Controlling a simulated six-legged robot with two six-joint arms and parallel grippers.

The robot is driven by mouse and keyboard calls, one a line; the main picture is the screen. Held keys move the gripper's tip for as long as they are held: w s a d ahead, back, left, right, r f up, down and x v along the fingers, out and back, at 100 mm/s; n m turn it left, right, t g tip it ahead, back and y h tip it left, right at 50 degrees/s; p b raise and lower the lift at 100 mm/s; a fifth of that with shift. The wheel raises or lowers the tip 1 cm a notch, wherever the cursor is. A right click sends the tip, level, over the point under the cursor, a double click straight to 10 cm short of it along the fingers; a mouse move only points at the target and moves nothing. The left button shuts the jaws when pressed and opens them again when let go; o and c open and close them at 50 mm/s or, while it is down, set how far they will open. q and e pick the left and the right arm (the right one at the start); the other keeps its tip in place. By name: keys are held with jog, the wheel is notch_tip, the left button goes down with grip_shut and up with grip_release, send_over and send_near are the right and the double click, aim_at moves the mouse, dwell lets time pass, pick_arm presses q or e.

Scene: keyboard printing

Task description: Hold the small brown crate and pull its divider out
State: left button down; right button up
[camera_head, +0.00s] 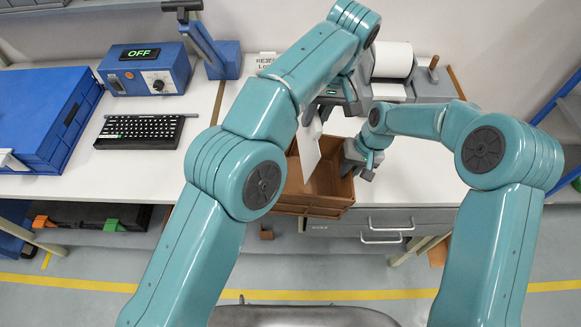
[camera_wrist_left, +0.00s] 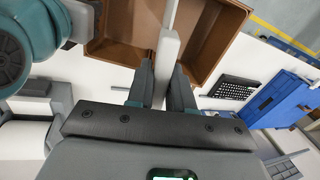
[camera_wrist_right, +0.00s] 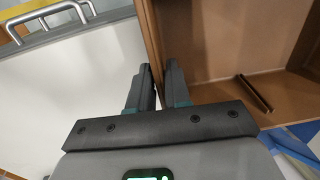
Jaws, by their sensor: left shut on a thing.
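The small brown crate (camera_head: 322,207) stands open-topped at the front edge of the white table. Its walls also show in the left wrist view (camera_wrist_left: 226,30) and the right wrist view (camera_wrist_right: 225,45). The divider (camera_head: 309,152) is a thin pale panel, upright and slightly tilted, rising above the crate. My left gripper (camera_head: 325,108) is above the crate, shut on the divider, which also shows between its fingers (camera_wrist_left: 166,62). I cannot tell whether the divider's lower edge is clear of the crate. My right gripper (camera_wrist_right: 158,80) is at the crate's right wall, its fingers closed around that wall.
A black keyboard (camera_head: 140,131), a blue box showing OFF (camera_head: 146,72) and a blue tray (camera_head: 38,118) are at the left. A printer-like device with a white roll (camera_head: 392,60) stands behind the crate. Drawers (camera_head: 380,222) are below the table. The tabletop right of the crate looks free.

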pick_arm(q)
jog(key=shift+s+d+f, duration=0.1)
jog(key=shift+s+d, duration=0.05)
jog(key=shift+d, duration=0.1)
pick_arm(e)
jog(key=o, duration=0.3)
jog(key=v, duration=0.8)
